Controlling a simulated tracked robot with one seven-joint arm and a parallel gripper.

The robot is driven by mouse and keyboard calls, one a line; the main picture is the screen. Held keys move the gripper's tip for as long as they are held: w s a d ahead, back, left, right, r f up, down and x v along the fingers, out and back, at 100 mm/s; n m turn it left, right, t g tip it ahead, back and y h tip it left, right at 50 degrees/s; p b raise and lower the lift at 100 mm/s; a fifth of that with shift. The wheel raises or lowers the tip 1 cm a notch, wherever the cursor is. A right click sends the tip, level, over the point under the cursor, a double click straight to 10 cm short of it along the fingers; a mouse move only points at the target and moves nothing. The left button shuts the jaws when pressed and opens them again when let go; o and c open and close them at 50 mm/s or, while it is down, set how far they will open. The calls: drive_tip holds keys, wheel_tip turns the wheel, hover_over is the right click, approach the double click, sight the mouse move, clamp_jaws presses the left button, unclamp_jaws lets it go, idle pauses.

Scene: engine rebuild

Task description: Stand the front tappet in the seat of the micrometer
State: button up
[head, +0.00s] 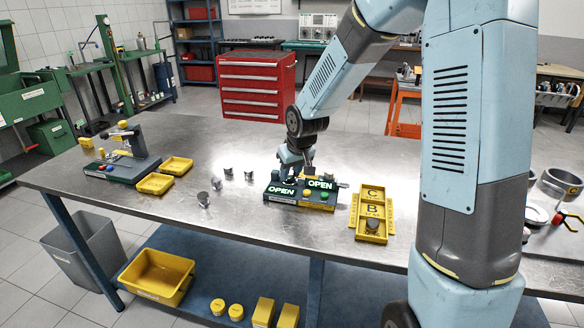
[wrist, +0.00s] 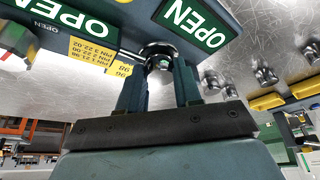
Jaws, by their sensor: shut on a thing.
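My gripper (head: 289,177) is low over the dark station with two green OPEN signs (head: 283,200), which I take for the micrometer. In the wrist view my gripper's two fingers (wrist: 158,68) are shut on a round, shiny metal tappet (wrist: 157,50). The tappet is at the station, between its OPEN panels (wrist: 190,24); whether it rests in the seat or hangs just above it I cannot tell. In the head view the gripper and station hide it. Several other grey tappets (head: 204,199) stand on the table left of the station.
A yellow lettered tray (head: 354,215) with a tappet (head: 373,224) in its front compartment is right of the station. Two yellow trays (head: 155,184) and another dark bench device (head: 122,168) stand at the left. The steel table (head: 240,225) is clear in front.

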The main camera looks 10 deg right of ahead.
drive_tip(key=shift+f, duration=0.2)
drive_tip(key=o, duration=1.1)
drive_tip(key=shift+a, duration=0.1)
drive_tip(key=shift+r, duration=0.1)
drive_tip(key=v, duration=1.3)
drive_tip(key=shift+s+d+r, duration=0.2)
drive_tip(key=shift+d, duration=0.05)
